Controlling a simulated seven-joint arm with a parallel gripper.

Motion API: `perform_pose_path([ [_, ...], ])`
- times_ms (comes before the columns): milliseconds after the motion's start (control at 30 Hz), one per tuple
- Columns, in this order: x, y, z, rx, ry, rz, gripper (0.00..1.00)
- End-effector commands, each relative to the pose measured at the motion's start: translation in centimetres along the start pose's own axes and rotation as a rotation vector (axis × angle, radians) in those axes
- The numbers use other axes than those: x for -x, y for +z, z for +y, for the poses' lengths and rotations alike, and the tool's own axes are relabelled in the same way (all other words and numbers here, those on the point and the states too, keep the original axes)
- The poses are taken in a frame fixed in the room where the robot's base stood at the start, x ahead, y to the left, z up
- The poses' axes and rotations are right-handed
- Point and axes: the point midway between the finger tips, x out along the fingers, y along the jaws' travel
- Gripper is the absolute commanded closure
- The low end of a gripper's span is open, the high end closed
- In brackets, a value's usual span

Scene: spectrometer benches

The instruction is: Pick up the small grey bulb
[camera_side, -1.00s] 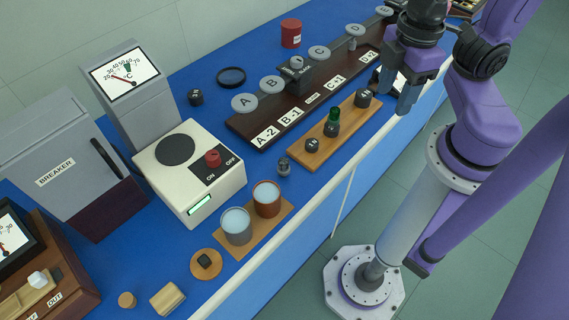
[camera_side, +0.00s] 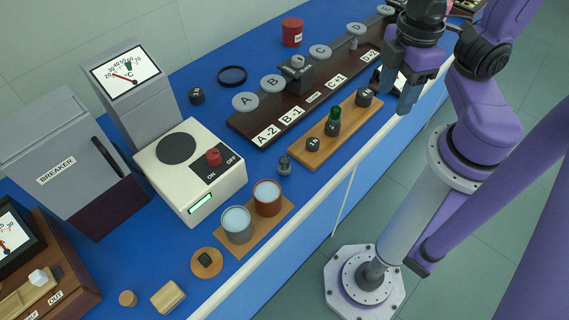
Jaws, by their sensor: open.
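A small grey bulb-like piece (camera_side: 285,165) stands on the blue bench top, right of the white ON/OFF box. Another small grey piece (camera_side: 353,42) stands by the disc marked D at the dark board's far end; I cannot tell whether it is a bulb. My gripper (camera_side: 402,92) points down near the bench's right edge, beside the wooden strip's far end. It is open and looks empty, well apart from the grey piece by the white box. Its far finger is partly hidden.
The wooden strip (camera_side: 322,146) carries dark knobs and a green piece. The dark lettered board (camera_side: 250,126) lies behind it. Two cups (camera_side: 237,226) stand on a wooden base beside the white box (camera_side: 157,157). A red can (camera_side: 292,33) stands at the back.

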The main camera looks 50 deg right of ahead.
Motion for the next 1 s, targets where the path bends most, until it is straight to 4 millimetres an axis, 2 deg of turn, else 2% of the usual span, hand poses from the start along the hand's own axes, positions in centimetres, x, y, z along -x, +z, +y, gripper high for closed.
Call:
perform_pose_path([
  [167,-1.2,-0.6,0.5,-0.206,-0.089,-0.112,0.45],
  [367,-3.2,-2.4,1.3,-0.612,-0.29,-0.297,0.45],
  [567,-5.2,-5.1,3.2,-1.023,-0.529,-0.445,0.45],
  [800,-8.1,-8.6,7.9,-1.502,-0.867,-0.57,0.45],
  [1000,-10.4,-10.2,12.4,-1.804,-1.125,-0.61,0.45],
])
